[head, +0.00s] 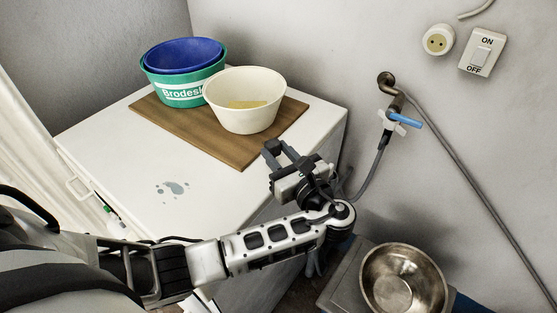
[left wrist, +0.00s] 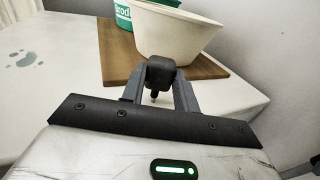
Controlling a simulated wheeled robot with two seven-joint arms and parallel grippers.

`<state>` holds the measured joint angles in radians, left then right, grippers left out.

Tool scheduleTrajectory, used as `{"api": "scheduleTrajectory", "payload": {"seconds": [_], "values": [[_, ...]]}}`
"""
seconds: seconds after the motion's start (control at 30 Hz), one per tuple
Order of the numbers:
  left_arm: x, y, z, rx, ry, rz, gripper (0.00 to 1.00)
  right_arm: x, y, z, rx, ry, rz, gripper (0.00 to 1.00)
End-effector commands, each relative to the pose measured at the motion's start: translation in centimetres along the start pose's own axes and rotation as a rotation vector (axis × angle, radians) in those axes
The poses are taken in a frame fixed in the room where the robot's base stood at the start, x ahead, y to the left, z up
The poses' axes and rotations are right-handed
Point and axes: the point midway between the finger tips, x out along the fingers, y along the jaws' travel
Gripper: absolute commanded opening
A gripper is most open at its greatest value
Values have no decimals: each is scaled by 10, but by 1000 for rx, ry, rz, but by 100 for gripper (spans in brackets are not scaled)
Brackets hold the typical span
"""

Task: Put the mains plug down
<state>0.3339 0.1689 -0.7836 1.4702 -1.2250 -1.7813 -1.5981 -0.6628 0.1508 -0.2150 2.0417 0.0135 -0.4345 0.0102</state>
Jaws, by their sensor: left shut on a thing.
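The mains plug (head: 272,147) is small and dark grey. It also shows in the left wrist view (left wrist: 160,71), between the fingertips, with a short dark pin or stub pointing down. My left gripper (head: 283,154) is shut on it, near the right edge of the white worktop (head: 130,150). In the head view the plug appears just off the front right edge of the brown wooden board (head: 225,148). The gap between the plug and the surface under it cannot be judged. My right gripper is not in view.
A cream bowl (head: 247,108) stands on the board, beside a green tub (head: 185,92) holding a blue bowl (head: 185,55). A wall socket (head: 438,40), a switch (head: 482,52) and a tap (head: 398,112) are at right. A metal basin (head: 403,280) sits lower right. The worktop's front is largely clear.

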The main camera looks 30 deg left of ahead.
Motion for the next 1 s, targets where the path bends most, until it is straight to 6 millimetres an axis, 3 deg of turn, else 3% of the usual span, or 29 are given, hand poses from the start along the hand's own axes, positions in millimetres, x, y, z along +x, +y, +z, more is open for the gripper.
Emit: {"api": "scheduleTrajectory", "payload": {"seconds": [0.13,0.77,0.8,0.87,1.0], "values": [[0,0,-15,0,0,-1,0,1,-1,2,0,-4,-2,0],[-1,0,-27,0,0,0,0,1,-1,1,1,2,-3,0],[-1,0,-28,0,1,0,33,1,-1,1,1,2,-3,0],[-1,0,-27,0,0,0,49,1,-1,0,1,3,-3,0],[-1,0,-27,0,0,0,52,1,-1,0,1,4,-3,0]]}}
